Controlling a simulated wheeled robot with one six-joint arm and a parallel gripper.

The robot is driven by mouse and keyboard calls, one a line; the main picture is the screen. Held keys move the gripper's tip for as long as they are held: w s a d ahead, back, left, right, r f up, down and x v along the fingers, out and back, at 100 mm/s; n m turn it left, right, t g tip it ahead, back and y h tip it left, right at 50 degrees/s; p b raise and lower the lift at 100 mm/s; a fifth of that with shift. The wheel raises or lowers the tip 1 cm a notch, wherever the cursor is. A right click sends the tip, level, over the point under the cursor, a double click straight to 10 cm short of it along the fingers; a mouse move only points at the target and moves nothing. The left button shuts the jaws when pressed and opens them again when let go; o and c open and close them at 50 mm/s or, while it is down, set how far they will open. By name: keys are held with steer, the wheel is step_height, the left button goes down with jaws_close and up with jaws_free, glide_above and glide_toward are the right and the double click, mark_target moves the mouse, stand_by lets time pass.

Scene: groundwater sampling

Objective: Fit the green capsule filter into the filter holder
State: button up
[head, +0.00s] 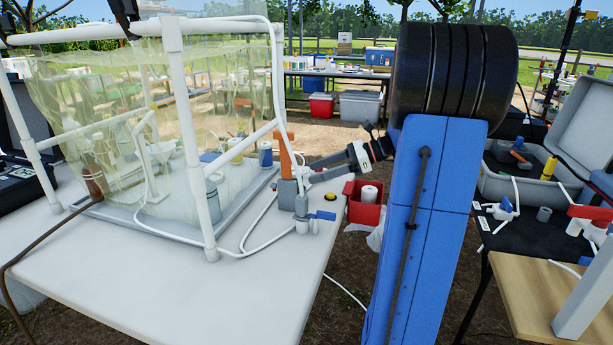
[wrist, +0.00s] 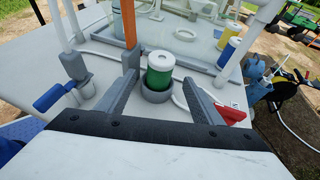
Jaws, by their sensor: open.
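In the wrist view the green capsule filter (wrist: 159,72), with a pale top, stands upright in a round grey cup (wrist: 157,95) that looks like the filter holder. Its lower end is inside the cup's rim; how deep it sits I cannot tell. My gripper (wrist: 160,98) is open, with one finger on each side of the filter and cup and a gap visible on both sides. In the head view my gripper (head: 318,174) reaches over the table's right edge, beside the orange post (head: 286,155). The filter cannot be made out there.
A valve with a blue handle (wrist: 54,97) stands to the left, and a red part (wrist: 231,113) lies to the right. White tubing (head: 258,245) crosses the white table (head: 200,300). A white pipe frame (head: 198,150) with clear sheeting stands left.

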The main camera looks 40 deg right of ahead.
steer(key=v, duration=1.1)
steer(key=shift+s+d, duration=0.15)
